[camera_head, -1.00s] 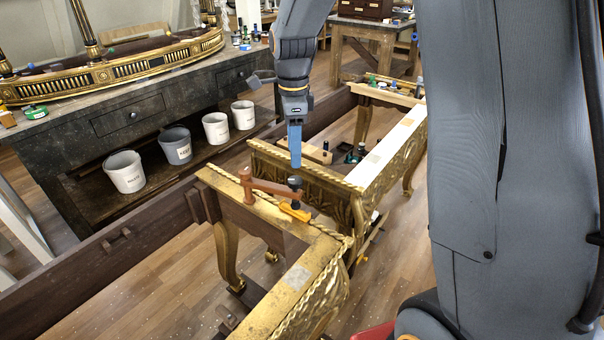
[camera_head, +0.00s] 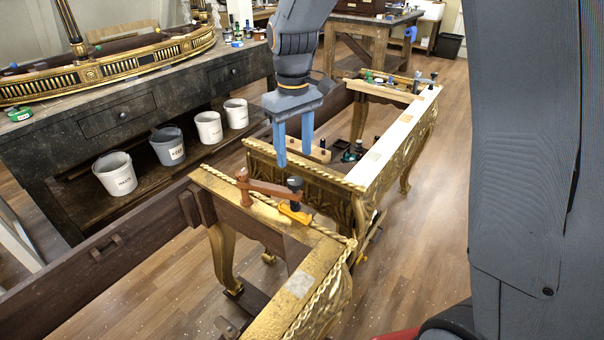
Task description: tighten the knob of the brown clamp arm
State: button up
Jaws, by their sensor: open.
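The brown clamp arm (camera_head: 268,188) lies across the top of the near gilt console frame (camera_head: 226,194). A brown upright post stands at its left end. Its black knob (camera_head: 295,184) stands upright at the right end, above an orange-yellow piece (camera_head: 294,214) on the frame's edge. My gripper (camera_head: 294,160) hangs above and slightly left of the knob, its two blue fingers pointing down and apart. Nothing is between the fingers, and they appear clear of the clamp. The exact gap in depth to the knob is hard to tell.
A second gilt frame (camera_head: 345,182) stands just behind. A dark workbench (camera_head: 60,150) with several buckets below is at the left. A wooden table (camera_head: 372,25) is at the back. Open floor (camera_head: 425,220) shows at the right.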

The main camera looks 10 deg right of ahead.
aim_at(295, 179)
jog(key=shift+f+n, duration=0.15)
jog(key=shift+n, duration=0.45)
jog(key=shift+f+p, duration=0.95)
jog(key=shift+f, duration=2.85)
jog(key=c, duration=1)
jog(key=shift+c, duration=0.2)
jog(key=shift+m, duration=0.3)
jog(key=m+p, duration=0.1)
jog(key=m, duration=0.3)
jog(key=shift+r, duration=0.1)
jog(key=shift+w+m+p, duration=0.1)
jog(key=shift+m+p, duration=0.4)
jog(key=shift+m, duration=1.1)
